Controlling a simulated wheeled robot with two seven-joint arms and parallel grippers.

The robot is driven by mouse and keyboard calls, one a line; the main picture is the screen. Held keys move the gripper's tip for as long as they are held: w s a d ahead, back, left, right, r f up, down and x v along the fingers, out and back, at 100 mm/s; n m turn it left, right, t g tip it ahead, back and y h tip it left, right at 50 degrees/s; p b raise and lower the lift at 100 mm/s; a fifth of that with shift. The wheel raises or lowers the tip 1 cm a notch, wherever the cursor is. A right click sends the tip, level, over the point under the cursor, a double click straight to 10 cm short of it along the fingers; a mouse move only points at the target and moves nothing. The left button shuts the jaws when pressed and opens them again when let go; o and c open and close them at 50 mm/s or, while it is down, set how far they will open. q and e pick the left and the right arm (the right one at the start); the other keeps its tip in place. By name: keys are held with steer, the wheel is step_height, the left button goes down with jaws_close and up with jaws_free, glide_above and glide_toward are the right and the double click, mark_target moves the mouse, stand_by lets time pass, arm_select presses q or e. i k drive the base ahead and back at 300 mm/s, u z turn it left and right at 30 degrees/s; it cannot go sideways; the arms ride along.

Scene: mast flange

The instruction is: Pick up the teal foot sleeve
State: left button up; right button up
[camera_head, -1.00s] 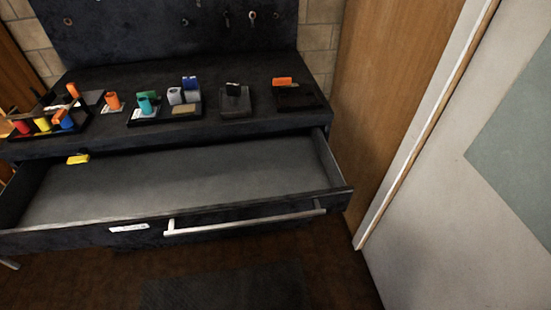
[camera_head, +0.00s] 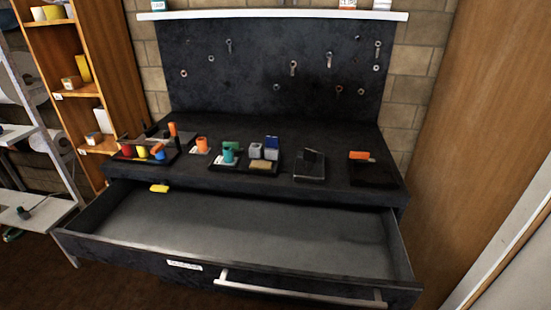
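The teal foot sleeve (camera_head: 228,154) appears as a small teal cylinder standing on the dark bench top, at the left part of a black tray (camera_head: 246,171). A green piece stands just behind it. Grey blocks and a blue piece stand to its right in the same tray. Neither of my grippers is in view, and nothing touches the teal piece.
The bench drawer (camera_head: 240,224) is pulled out, with a yellow piece (camera_head: 159,188) at its back left. An orange cylinder (camera_head: 202,144) stands left of the teal one. A tray of coloured pieces (camera_head: 146,156) is farther left. A wooden shelf (camera_head: 108,60) stands at left.

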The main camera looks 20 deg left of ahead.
mark_target(228, 160)
steer(key=u, duration=1.15)
